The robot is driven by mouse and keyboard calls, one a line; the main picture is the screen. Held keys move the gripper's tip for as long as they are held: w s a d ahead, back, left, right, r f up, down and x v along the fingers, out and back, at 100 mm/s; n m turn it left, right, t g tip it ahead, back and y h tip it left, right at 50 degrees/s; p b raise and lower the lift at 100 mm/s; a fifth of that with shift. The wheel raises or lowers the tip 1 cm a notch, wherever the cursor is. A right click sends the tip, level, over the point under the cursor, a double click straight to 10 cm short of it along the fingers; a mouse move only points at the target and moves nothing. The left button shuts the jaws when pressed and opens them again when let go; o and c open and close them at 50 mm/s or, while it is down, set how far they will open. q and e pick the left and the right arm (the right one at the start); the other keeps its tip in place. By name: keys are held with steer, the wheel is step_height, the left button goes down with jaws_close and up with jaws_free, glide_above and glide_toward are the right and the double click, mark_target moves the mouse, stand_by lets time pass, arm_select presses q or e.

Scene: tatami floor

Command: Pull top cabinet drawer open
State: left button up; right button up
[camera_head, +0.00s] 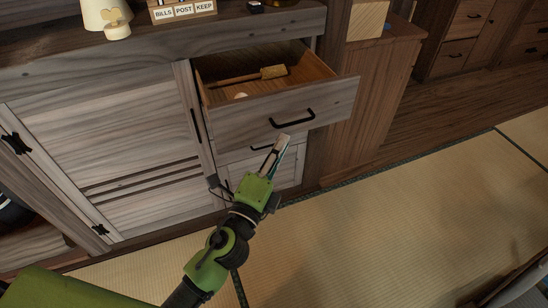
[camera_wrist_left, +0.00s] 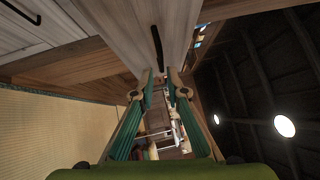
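The top cabinet drawer (camera_head: 310,108) stands pulled out from the grey wooden cabinet, with its inside showing. Its black bar handle (camera_head: 292,119) is on the front face. The handle also shows in the left wrist view (camera_wrist_left: 157,48), just beyond the fingertips. My left gripper (camera_head: 279,148) is just below and in front of the handle, apart from it. My right gripper is not in view.
A wooden mallet (camera_head: 252,76) and a small pale round thing (camera_head: 241,95) lie in the drawer. A lamp (camera_head: 103,14) and a letter holder (camera_head: 183,10) stand on the cabinet top.

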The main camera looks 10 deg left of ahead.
arm_select(q)
steer(key=shift+v, duration=1.9)
